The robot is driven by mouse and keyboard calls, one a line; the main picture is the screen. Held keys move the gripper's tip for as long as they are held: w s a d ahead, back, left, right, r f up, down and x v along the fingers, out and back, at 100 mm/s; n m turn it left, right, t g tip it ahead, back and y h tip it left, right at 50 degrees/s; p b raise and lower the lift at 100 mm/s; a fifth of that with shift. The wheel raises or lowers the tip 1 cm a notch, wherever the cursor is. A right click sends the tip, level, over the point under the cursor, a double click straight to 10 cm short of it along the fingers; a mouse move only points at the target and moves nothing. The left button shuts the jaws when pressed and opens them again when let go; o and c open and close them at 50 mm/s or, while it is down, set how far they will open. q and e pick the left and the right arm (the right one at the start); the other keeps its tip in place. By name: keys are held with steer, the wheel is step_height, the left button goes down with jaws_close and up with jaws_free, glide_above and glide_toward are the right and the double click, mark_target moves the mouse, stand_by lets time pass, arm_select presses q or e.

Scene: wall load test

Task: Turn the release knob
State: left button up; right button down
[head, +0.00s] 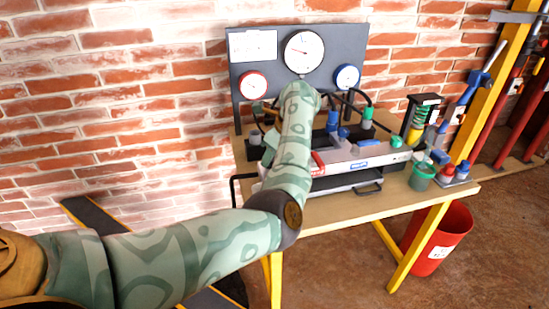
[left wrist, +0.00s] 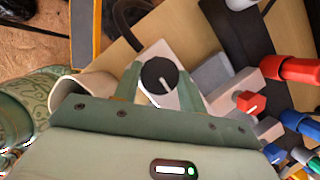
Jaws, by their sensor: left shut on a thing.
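The release knob (left wrist: 160,76) is a round black knob with a white pointer line, on a pale block in the left wrist view. My left gripper (left wrist: 158,84) has one green finger on each side of the knob and is shut on it. In the head view my left arm reaches over the wooden table (head: 420,197) to the test rig, and the arm hides the knob there. My right gripper is in neither view.
A dark panel (head: 270,75) with a large gauge (head: 304,52) and two smaller ones stands behind the rig. A green cup (head: 422,177) and a spring unit (head: 418,118) are at the right. In the left wrist view, red valve parts (left wrist: 292,69) lie right of the fingers.

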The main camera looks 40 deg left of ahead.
arm_select(q)
steer(key=shift+d+f+n, duration=0.1)
steer(key=shift+n, duration=0.4)
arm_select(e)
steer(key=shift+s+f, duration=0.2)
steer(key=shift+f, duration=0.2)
arm_select(q)
steer(key=o, duration=1)
steer(key=shift+w, duration=0.1)
steer(key=p+v, duration=0.1)
steer(key=v, duration=0.4)
steer(key=p+v, duration=0.2)
steer(key=v, duration=0.4)
steer(key=p+v, duration=0.1)
steer(key=v, duration=0.4)
steer(key=shift+w+r, duration=0.25)
steer(key=shift+w, duration=0.05)
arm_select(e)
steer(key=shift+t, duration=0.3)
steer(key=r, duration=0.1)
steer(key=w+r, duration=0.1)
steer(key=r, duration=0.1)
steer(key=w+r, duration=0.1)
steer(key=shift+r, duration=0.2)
